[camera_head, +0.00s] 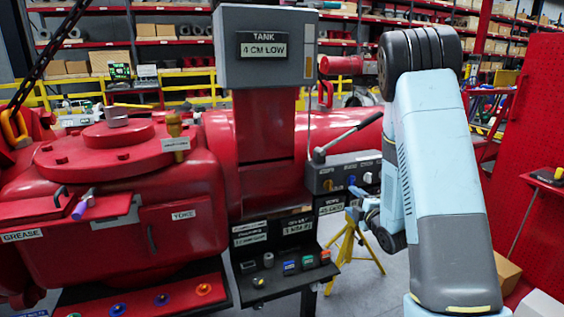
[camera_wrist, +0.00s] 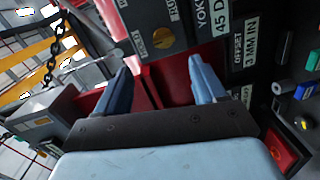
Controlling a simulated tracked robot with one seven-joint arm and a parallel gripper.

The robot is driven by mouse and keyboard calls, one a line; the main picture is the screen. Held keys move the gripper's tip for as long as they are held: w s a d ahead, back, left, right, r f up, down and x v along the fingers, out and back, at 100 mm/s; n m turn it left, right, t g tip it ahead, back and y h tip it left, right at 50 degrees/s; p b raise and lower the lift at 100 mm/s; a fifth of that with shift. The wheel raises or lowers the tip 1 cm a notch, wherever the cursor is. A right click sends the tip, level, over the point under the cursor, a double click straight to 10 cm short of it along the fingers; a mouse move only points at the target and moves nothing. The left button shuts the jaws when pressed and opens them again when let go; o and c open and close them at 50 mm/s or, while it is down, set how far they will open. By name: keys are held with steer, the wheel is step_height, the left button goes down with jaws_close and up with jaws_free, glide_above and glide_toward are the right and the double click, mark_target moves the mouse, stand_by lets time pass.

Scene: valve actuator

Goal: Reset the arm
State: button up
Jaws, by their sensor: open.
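My light blue arm (camera_head: 440,150) stands bent upright at the right of the head view, with a black ribbed joint at its top. My gripper (camera_wrist: 163,72) shows in the wrist view with two blue fingers spread apart and nothing between them. Its fingers point toward the red and black front of the valve actuator (camera_head: 150,205). In the head view, only a small light blue part of my gripper (camera_head: 364,212) shows at the left of the arm, below a control box; the rest is hidden behind the arm.
A black control box (camera_head: 345,172) with knobs and a lever sits left of my arm. A grey tank sign (camera_head: 265,45) reads "4 CM LOW". A black shelf (camera_head: 280,285) holds several small coloured parts. A yellow stand (camera_head: 348,245) and red panel (camera_head: 535,110) are nearby.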

steer(key=s+d+r+m+g+h, duration=0.1)
steer(key=s+r+m+g+h, duration=0.15)
steer(key=s+r+m, duration=0.45)
steer(key=s+r+m+g+h, duration=0.2)
steer(key=s+r+m+h, duration=0.15)
steer(key=r, duration=0.45)
steer(key=s+a+r+m+g, duration=0.1)
steer(key=s+r+m+g, duration=0.1)
steer(key=s, duration=0.6)
steer(key=s+a+r+m+g+y, duration=0.1)
steer(key=s+m, duration=0.3)
steer(key=s, duration=0.5)
steer(key=s+a+r+m+g, duration=0.3)
steer(key=s, duration=0.5)
steer(key=shift+s+a+y, duration=0.15)
steer(key=shift+s+y, duration=0.15)
steer(key=shift+s, duration=0.1)
steer(key=shift+g, duration=0.25)
